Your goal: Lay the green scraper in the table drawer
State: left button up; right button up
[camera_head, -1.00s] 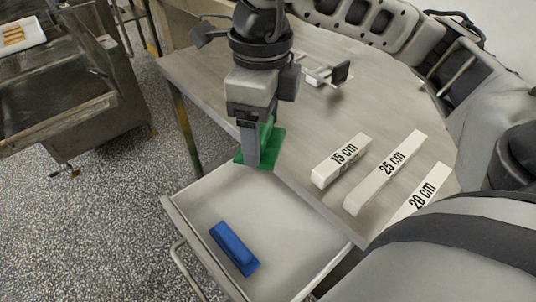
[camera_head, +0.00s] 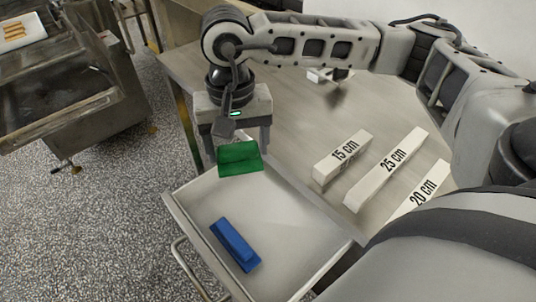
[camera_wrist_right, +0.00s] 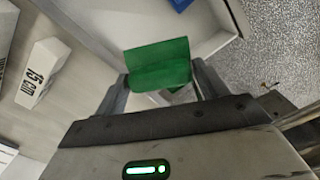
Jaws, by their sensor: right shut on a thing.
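The green scraper (camera_head: 240,158) is between the fingers of my right gripper (camera_head: 238,146), which is shut on it. In the right wrist view the scraper (camera_wrist_right: 158,65) spans the gap between the two fingers. It is held over the back edge of the open table drawer (camera_head: 290,228), seemingly above the drawer floor; the exact height is hard to tell. The drawer stands pulled out from the table and holds a blue scraper-like piece (camera_head: 235,245) near its front left. My left gripper is not in view.
White blocks marked 15 cm (camera_head: 343,157), 25 cm (camera_head: 386,170) and 20 cm (camera_head: 421,195) lie on the table (camera_head: 300,110) right of the drawer. The drawer's right part is bare. A metal machine (camera_head: 75,90) stands at the far left.

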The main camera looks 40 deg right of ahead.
aim_at(268, 222)
jog(key=k, duration=1.65)
jog(key=u, duration=1.05)
jog(key=i, duration=0.65)
jog(key=z, duration=1.05)
jog(key=i, duration=0.5)
